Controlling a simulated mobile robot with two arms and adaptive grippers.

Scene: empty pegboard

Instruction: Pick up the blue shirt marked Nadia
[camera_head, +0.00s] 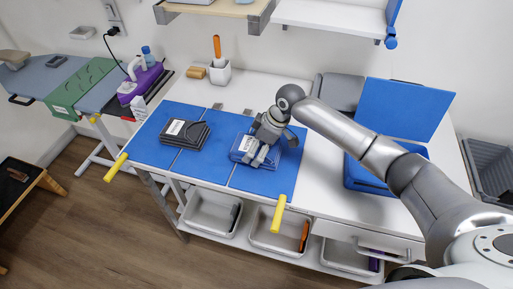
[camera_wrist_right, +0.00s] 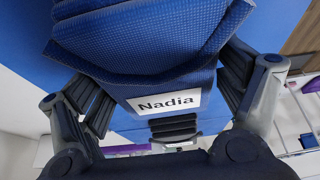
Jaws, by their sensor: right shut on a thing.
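I cannot tell whether the shirt touches the mat. My left gripper is not in view.
A dark folded stack (camera_head: 185,135) with a white label lies left on the mat. A blue open box (camera_head: 370,176) stands right on the white table. Yellow-tipped bars (camera_head: 278,216) stick out in front.

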